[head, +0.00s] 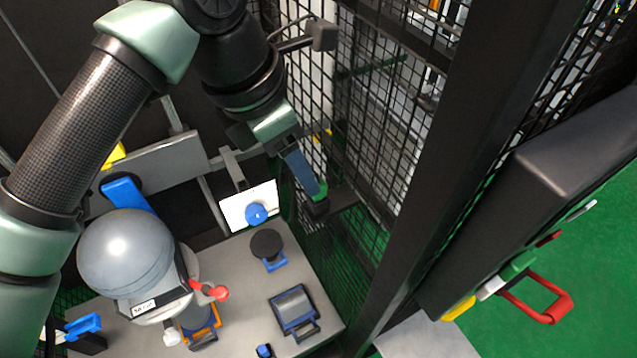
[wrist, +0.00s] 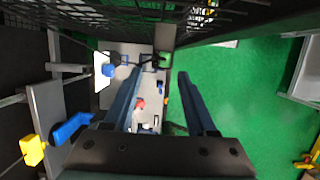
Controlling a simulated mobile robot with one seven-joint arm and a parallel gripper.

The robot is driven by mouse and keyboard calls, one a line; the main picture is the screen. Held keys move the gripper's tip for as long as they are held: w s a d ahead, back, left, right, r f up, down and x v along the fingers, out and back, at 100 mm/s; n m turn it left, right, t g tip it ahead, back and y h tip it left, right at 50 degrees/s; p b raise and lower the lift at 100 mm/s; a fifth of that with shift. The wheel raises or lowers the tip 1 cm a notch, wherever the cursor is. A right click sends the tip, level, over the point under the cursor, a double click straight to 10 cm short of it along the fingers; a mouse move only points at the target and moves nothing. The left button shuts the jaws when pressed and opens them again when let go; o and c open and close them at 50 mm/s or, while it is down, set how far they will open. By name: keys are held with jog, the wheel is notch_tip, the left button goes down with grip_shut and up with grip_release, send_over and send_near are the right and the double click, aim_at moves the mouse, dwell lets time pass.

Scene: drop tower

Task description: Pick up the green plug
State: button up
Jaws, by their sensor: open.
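My gripper (head: 312,190) is open, its blue fingers pointing down beside the mesh wall. A small green piece (head: 320,189), which looks like the green plug, shows right at the fingertips, above a dark block; the fingers partly hide it. I cannot tell from the head view whether they touch it. In the wrist view the two fingers (wrist: 158,75) stand well apart. A grey-green bracket (wrist: 164,38) and a small dark part lie beyond and between the tips; the plug itself is not clear there.
The black mesh wall (head: 385,120) rises close beside my gripper. Below is a grey table (head: 245,325) with a grey dome (head: 125,250), a red-handled valve (head: 220,293) and a dark blue-handled box (head: 293,308). A white plate with a blue knob (head: 256,213) stands behind. Green floor (head: 600,230) lies right.

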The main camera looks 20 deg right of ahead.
aim_at(317, 198)
jog(key=d+f+p, duration=0.2)
jog(key=f, duration=0.1)
jog(key=shift+s+f, duration=0.1)
jog(key=shift+f, duration=0.2)
jog(key=shift+d+f, duration=0.1)
jog(key=shift+f, duration=0.4)
grip_shut()
